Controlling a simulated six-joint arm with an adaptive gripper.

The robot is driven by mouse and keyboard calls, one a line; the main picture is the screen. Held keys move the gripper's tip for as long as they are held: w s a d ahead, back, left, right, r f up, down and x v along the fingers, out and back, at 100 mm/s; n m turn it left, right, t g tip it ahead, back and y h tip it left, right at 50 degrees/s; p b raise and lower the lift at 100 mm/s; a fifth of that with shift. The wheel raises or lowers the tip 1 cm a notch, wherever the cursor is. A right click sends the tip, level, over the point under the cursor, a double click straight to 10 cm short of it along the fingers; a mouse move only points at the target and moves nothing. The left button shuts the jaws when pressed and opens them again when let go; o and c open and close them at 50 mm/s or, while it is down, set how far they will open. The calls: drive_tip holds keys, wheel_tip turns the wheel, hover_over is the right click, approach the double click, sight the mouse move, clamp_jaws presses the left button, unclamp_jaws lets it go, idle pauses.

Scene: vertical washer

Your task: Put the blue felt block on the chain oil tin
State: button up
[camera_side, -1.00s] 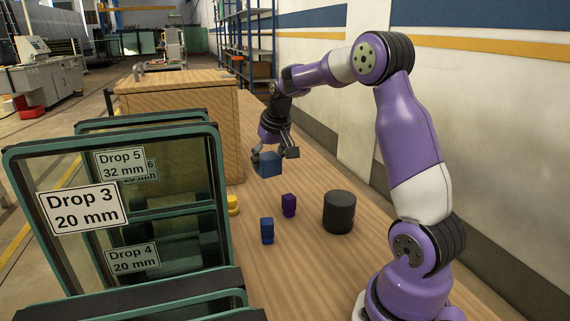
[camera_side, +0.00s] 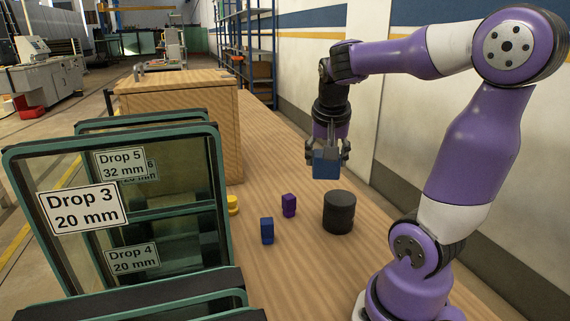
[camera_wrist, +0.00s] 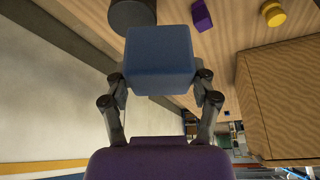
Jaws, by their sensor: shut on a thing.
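My gripper (camera_side: 327,152) is shut on the blue felt block (camera_side: 326,167) and holds it in the air, roughly level. In the side view it hangs above and a little behind the chain oil tin (camera_side: 339,213), a dark round tin standing on the bench. The block and the tin are apart. In the wrist view the blue felt block (camera_wrist: 159,60) sits between the two fingers of my gripper (camera_wrist: 160,85). The chain oil tin (camera_wrist: 131,13) shows partly at the top edge there, beyond the block.
A small blue piece (camera_side: 267,230), a purple piece (camera_side: 289,205) and a yellow piece (camera_side: 233,205) stand left of the tin. Green-framed panels with drop labels (camera_side: 85,207) stand at left front. A wooden box (camera_side: 190,115) is behind. A wall runs along the right.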

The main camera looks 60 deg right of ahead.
drive_tip(key=d+f, duration=0.1)
drive_tip(key=s+d+f, duration=0.1)
drive_tip(key=d, duration=0.1)
drive_tip(key=s+d+f, duration=0.1)
drive_tip(key=d, duration=0.1)
drive_tip(key=shift+s+d+f, duration=0.2)
drive_tip(key=shift+f, duration=0.05)
drive_tip(key=shift+d+f, duration=0.1)
drive_tip(key=shift+f, duration=2)
drive_tip(key=shift+f, duration=0.1)
drive_tip(key=o, duration=1)
drive_tip(key=shift+o, duration=0.2)
